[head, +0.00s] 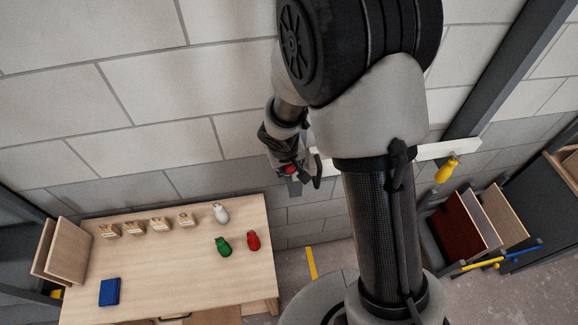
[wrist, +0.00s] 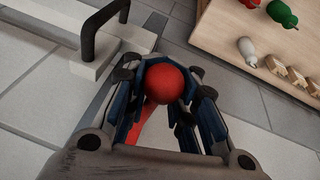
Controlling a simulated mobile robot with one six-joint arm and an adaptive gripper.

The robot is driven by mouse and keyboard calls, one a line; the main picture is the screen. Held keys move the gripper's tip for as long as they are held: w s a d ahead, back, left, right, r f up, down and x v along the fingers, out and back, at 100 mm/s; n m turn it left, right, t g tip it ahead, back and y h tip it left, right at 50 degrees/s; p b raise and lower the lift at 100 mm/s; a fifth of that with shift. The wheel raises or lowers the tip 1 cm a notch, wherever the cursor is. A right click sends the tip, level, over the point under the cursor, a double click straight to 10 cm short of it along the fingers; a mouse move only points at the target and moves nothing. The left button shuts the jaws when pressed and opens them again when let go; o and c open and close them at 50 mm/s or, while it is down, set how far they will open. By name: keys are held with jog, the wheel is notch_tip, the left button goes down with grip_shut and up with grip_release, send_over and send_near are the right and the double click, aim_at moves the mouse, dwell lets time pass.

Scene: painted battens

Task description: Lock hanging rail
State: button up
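The pale hanging rail (head: 432,152) runs along the block wall behind my arm, which hides its middle. In the wrist view, the rail's end (wrist: 62,62) carries a black bar handle (wrist: 97,30). A red ball knob (wrist: 168,84) sits on a red lever (wrist: 150,122), beside the rail's end. My gripper (wrist: 166,78) has one finger on each side of the knob, and both appear to touch it. In the head view, my gripper (head: 291,173) is at the rail's left part, with a little red showing between the fingers.
A wooden table (head: 170,255) stands at the lower left with several printed blocks, a white bottle (head: 220,213), green (head: 223,246) and red (head: 253,240) bottles and a blue box (head: 109,292). A yellow object (head: 446,170) is at the rail's right part. Boards (head: 465,232) lean at right.

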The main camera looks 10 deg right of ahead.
jog(key=shift+o, duration=1.3)
jog(key=shift+w, duration=0.15)
jog(key=shift+o, duration=1.2)
jog(key=shift+s, duration=0.2)
jog(key=v, duration=1.2)
jog(key=shift+a, duration=0.1)
